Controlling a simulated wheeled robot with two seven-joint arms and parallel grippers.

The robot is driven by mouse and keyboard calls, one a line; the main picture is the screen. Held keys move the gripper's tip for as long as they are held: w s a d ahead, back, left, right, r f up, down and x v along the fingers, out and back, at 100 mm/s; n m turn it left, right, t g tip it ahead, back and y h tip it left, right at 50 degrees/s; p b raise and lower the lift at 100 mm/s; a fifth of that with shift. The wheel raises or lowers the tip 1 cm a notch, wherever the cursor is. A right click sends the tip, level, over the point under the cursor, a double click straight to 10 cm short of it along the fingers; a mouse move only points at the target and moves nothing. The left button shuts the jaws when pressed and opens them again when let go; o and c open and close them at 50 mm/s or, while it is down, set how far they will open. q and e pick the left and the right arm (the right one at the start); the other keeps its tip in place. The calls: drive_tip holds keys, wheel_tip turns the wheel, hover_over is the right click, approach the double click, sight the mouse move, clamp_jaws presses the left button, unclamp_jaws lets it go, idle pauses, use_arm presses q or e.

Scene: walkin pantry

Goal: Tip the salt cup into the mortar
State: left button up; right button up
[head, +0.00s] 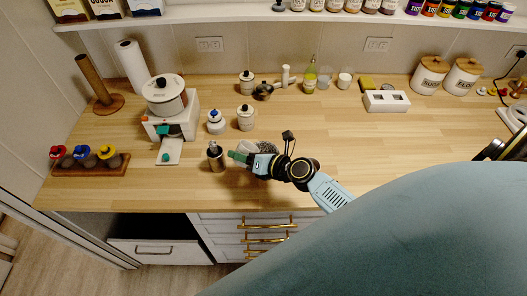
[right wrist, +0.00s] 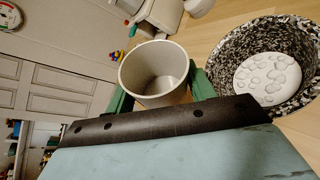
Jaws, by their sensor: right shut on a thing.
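The salt cup (right wrist: 150,72) is a pale grey cylinder held between the green fingers of my right gripper (right wrist: 160,95). Its round mouth faces the wrist camera; I cannot tell if salt lies on its pale bottom. In the head view my right gripper (head: 238,156) is low over the counter near its front edge and mostly hides the cup. The speckled black-and-white mortar (right wrist: 225,62) is right beside the cup in the right wrist view, with a pale, lumpy round patch inside. The mortar (head: 268,147) is partly behind the gripper in the head view. My left gripper is not in view.
A dark-topped metal cylinder (head: 215,157) stands just left of my right gripper. Lidded jars (head: 245,118) and a white press-like device (head: 171,124) stand behind and left. A wooden rack with coloured-topped jars (head: 90,165) is at far left. The counter's right-centre is clear.

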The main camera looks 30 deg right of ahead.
sight(237, 163)
drive_tip(key=shift+a+f+n, duration=0.1)
drive_tip(key=shift+f+n, duration=0.05)
drive_tip(key=shift+n, duration=0.15)
drive_tip(key=shift+s+a+f+n+h, duration=0.1)
drive_tip(key=shift+a+f+n+h, duration=0.2)
drive_tip(key=shift+a+n+h, duration=0.3)
drive_tip(key=shift+s+a+f+n+h, duration=0.1)
drive_tip(key=shift+a+f+n+h, duration=0.3)
drive_tip(key=shift+a, duration=0.3)
drive_tip(key=f, duration=0.1)
drive_tip(key=a+f+n+h, duration=0.1)
drive_tip(key=f+n, duration=0.1)
drive_tip(key=shift+s+a+f, duration=0.15)
drive_tip(key=shift+a+f, duration=0.15)
drive_tip(key=shift+a, duration=0.1)
drive_tip(key=shift+a+f+n+h, duration=0.25)
drive_tip(key=shift+a+n+h, duration=0.15)
drive_tip(key=shift+n, duration=0.1)
